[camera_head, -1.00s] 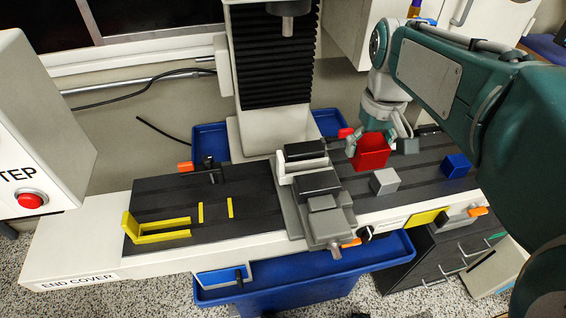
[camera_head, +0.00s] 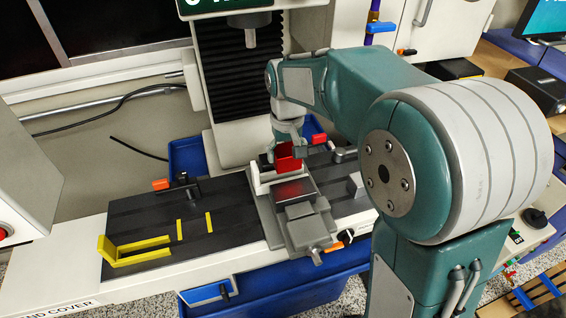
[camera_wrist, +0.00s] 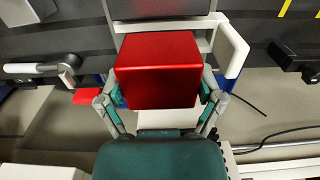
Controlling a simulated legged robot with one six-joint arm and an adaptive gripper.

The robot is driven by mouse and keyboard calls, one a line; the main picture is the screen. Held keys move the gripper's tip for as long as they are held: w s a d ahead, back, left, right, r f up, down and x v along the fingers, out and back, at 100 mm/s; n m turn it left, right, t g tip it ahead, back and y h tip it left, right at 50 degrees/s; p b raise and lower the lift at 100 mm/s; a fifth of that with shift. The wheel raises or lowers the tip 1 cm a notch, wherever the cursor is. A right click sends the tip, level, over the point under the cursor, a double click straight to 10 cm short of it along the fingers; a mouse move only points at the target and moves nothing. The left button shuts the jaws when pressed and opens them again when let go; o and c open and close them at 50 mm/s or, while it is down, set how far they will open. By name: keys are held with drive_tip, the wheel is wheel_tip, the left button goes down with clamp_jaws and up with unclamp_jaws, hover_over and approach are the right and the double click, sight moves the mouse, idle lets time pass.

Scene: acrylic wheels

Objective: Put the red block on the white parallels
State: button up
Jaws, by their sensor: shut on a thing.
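The red block (camera_head: 290,160) is between the fingers of my gripper (camera_head: 287,147), above the vise (camera_head: 294,208) on the machine table. In the wrist view the red block (camera_wrist: 158,70) fills the space between both fingers of my gripper (camera_wrist: 161,97), which is shut on it. White pieces, seemingly the white parallels (camera_head: 259,182), show at the vise beside and below the block. In the wrist view white parts (camera_wrist: 232,48) show beyond and to the right of the block. The block hides part of the vise, and I cannot tell whether it touches the parallels.
A dark slotted table (camera_head: 150,222) carries yellow stops (camera_head: 140,255) at the left. A grey block (camera_head: 355,184) stands right of the vise. The machine column (camera_head: 228,90) and spindle (camera_head: 250,38) rise behind. A red-handled clamp (camera_head: 319,139) is close to my gripper.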

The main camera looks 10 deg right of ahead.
sight(283, 164)
drive_tip(key=shift+w+a+f, duration=0.2)
drive_tip(key=shift+f, duration=0.15)
wheel_tip(283, 164, down, 3)
drive_tip(key=shift+a+r, duration=0.1)
drive_tip(key=shift+r, duration=0.05)
drive_tip(key=shift+a+f, duration=0.2)
drive_tip(key=shift+a, duration=0.05)
drive_tip(key=o, duration=1.1)
drive_tip(key=shift+d+f, duration=0.1)
drive_tip(key=shift+d, duration=0.05)
drive_tip(key=shift+c, duration=0.2)
drive_tip(key=shift+d, duration=0.1)
